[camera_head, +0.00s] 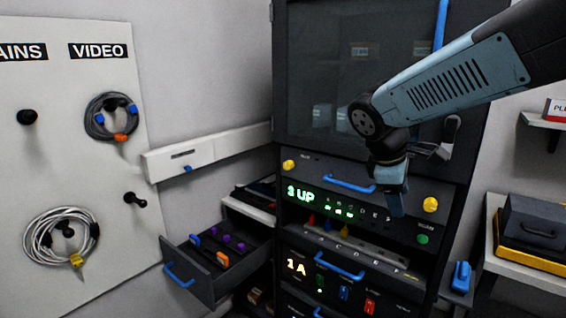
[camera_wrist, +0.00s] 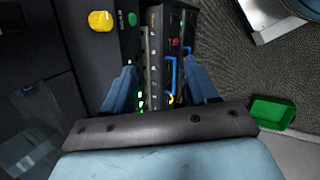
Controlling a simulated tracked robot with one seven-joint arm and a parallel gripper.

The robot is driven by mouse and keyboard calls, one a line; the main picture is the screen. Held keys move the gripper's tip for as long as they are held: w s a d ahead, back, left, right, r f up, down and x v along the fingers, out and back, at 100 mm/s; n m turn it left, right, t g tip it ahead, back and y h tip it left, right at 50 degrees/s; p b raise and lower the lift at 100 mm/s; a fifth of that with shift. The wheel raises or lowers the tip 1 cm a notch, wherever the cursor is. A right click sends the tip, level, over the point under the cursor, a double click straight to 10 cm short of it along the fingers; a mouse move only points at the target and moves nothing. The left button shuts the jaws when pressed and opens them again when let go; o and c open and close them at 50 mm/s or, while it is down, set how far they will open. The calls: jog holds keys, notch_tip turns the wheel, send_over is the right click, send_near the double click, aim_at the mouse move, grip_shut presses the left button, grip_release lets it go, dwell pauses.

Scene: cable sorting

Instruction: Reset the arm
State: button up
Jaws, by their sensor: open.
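My gripper (camera_head: 396,205) hangs from the arm in front of the rack's right part, its fingers pointing down beside the "3 UP" panel (camera_head: 330,205). In the wrist view my gripper (camera_wrist: 162,86) shows two blue fingers spread apart with nothing between them. Beyond the fingers lie rack panels with a blue handle and lit indicators. The arm reaches in from the upper right. I cannot tell the exact gap between the fingers and the rack front.
An open drawer (camera_head: 187,277) with coloured plugs juts out at lower left. Cable coils hang on a white board (camera_head: 75,180). A shelf (camera_head: 545,258) with a dark case stands right. A green tray (camera_wrist: 272,112) lies at right in the wrist view.

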jog(key=s+r+m+t+y, duration=0.1)
jog(key=s+m+t+y, duration=0.2)
jog(key=s+m, duration=0.8)
jog(key=shift+s+a+r+m+y, duration=0.4)
jog(key=shift+m+y, duration=0.1)
jog(key=shift+y, duration=0.3)
